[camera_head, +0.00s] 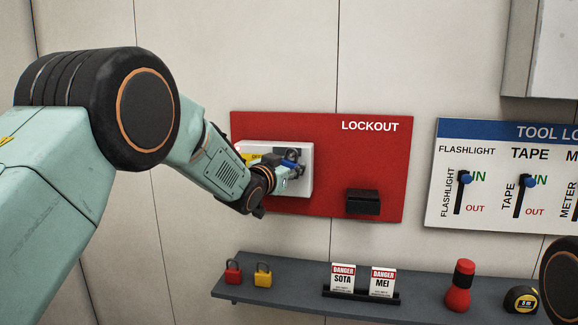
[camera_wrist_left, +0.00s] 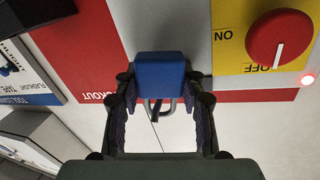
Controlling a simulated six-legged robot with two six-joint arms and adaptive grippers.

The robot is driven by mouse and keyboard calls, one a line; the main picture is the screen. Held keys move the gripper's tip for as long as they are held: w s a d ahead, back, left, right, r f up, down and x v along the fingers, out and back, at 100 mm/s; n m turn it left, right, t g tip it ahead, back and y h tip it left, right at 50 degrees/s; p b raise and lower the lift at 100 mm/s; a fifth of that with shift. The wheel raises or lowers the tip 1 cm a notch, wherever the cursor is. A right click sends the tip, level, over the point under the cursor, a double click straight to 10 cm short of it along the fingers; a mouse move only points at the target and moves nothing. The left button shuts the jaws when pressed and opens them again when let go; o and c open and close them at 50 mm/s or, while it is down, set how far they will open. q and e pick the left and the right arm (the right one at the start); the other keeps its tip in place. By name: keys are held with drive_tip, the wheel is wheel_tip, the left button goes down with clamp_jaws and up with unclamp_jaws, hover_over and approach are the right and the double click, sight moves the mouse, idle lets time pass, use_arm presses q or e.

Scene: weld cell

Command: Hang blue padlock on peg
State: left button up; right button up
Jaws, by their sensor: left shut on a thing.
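The blue padlock (camera_wrist_left: 160,78) is held between the two fingers of my left gripper (camera_wrist_left: 160,85) in the left wrist view, with its metal shackle (camera_wrist_left: 158,108) on the side toward the palm. In the head view the left gripper (camera_head: 290,165) is in front of the white box on the red LOCKOUT board (camera_head: 350,150), and a little blue of the padlock shows there. I cannot make out the peg; the gripper and arm cover part of the box. My right gripper is out of view.
The white box (camera_head: 304,184) carries a red knob (camera_wrist_left: 280,40) on a yellow plate, pointing to OFF, and a lit red lamp (camera_wrist_left: 307,79). A black holder (camera_head: 363,202) is on the board. Below, a grey shelf (camera_head: 300,295) bears red (camera_head: 233,272) and yellow (camera_head: 263,276) padlocks and danger tags.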

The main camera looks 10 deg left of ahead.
use_arm(q)
drive_tip(key=shift+f, duration=0.1)
drive_tip(key=o, duration=1.3)
drive_tip(key=shift+w+d+f, duration=0.1)
drive_tip(key=shift+w+f, duration=0.15)
drive_tip(key=shift+w, duration=0.1)
drive_tip(key=shift+s+r, duration=0.1)
